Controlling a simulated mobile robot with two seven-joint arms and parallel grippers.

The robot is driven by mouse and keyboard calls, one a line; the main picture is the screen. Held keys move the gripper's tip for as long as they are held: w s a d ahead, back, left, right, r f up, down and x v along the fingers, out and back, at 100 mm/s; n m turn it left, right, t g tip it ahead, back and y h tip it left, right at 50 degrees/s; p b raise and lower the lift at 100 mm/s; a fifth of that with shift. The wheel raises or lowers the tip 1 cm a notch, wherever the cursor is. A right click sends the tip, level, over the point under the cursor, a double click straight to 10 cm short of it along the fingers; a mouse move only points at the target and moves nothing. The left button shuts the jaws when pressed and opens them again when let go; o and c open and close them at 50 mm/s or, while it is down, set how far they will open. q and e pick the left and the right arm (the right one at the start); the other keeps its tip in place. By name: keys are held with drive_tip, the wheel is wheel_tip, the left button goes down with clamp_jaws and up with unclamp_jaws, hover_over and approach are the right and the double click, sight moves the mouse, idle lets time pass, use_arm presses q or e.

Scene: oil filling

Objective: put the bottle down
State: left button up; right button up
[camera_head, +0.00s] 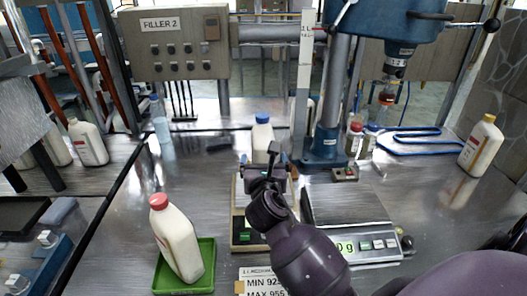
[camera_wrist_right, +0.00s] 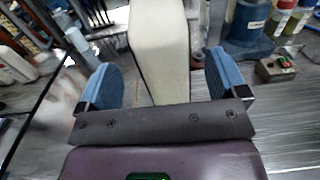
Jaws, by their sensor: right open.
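A cream-white bottle with a blue cap (camera_head: 262,134) stands upright just beyond my right gripper (camera_head: 264,168). Its lower part is hidden behind the gripper and arm, so I cannot tell exactly what it rests on. In the right wrist view, the bottle's pale body (camera_wrist_right: 158,45) shows between the two blue finger pads. The fingers are open, with a gap on both sides of the bottle. My left gripper is not in view.
A red-capped bottle (camera_head: 178,240) leans on a green tray (camera_head: 206,270). The left scale (camera_head: 239,225) is partly behind my arm; another scale (camera_head: 345,204) stands right of it. A drill-like stand (camera_head: 325,145) rises behind. Another bottle (camera_head: 481,146) stands far right.

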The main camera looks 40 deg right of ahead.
drive_tip(key=v, duration=0.6)
drive_tip(key=shift+s, duration=0.1)
idle(0.5)
